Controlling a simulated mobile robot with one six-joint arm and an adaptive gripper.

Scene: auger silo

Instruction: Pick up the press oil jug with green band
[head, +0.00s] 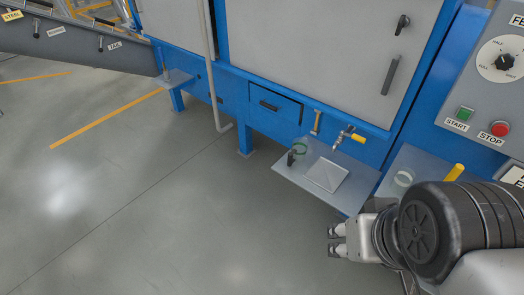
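My gripper (332,240) is at the lower right, over the floor in the picture, pointing left. Its two fingers show a gap with nothing between them. It is apart from the jug, lower and to the right of it in the picture.
The shelf (330,197) carries a pale square plate (326,175). A yellow-handled tap (350,136) juts out above it. Another clear container (404,178) and a yellow cylinder (455,172) stand right, near my arm. A control panel (485,90) is upper right. Floor at left is clear.

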